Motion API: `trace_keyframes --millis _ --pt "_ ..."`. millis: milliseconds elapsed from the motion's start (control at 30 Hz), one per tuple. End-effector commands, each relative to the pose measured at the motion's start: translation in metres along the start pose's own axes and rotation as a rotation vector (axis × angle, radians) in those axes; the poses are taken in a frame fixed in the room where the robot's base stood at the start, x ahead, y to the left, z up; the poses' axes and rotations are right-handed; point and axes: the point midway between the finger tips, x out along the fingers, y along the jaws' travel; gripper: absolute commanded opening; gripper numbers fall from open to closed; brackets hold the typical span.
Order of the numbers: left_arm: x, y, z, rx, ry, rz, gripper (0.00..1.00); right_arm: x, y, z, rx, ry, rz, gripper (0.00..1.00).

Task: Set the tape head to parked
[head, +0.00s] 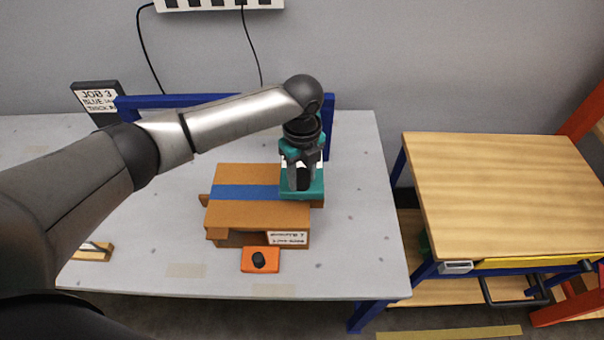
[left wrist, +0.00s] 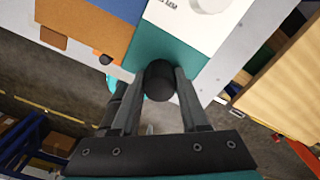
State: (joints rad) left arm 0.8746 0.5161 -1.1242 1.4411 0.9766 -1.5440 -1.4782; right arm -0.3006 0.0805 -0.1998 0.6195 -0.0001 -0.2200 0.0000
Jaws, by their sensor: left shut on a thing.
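The plotter is a brown wooden box (head: 232,212) with a blue strip (head: 240,192) across its top, on the grey table. A teal tape head (head: 314,190) sits at the right end of the strip. My left gripper (head: 299,186) reaches down over the tape head and is shut on a black knob (left wrist: 159,80) that stands up from it. In the left wrist view the tape head's teal face (left wrist: 160,46) lies behind the knob, with a white label plate (left wrist: 203,22) beside it. My right gripper is not in view.
An orange block with a black knob (head: 261,260) sits in front of the box. A sign reading JOB 3 BLUE (head: 97,103) stands at the back left. A wooden-topped bench (head: 490,190) stands to the right, across a gap. The table's right side is clear.

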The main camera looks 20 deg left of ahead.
Motion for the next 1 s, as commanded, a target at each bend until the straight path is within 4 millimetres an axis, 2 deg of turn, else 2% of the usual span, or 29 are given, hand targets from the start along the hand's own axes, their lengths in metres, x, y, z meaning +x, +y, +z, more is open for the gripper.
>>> trace_keyframes --millis 33,300,1000 --pt "-0.0002 0.0002 0.0002 0.0 0.0 0.001 0.3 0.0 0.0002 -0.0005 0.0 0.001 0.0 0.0" --pt "-0.0003 0.0004 0.0004 -0.001 0.0 0.001 0.0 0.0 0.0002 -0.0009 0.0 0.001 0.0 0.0" --pt "-0.0005 0.0006 0.0007 -0.001 -0.001 0.002 0.0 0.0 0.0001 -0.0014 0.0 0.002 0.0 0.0"
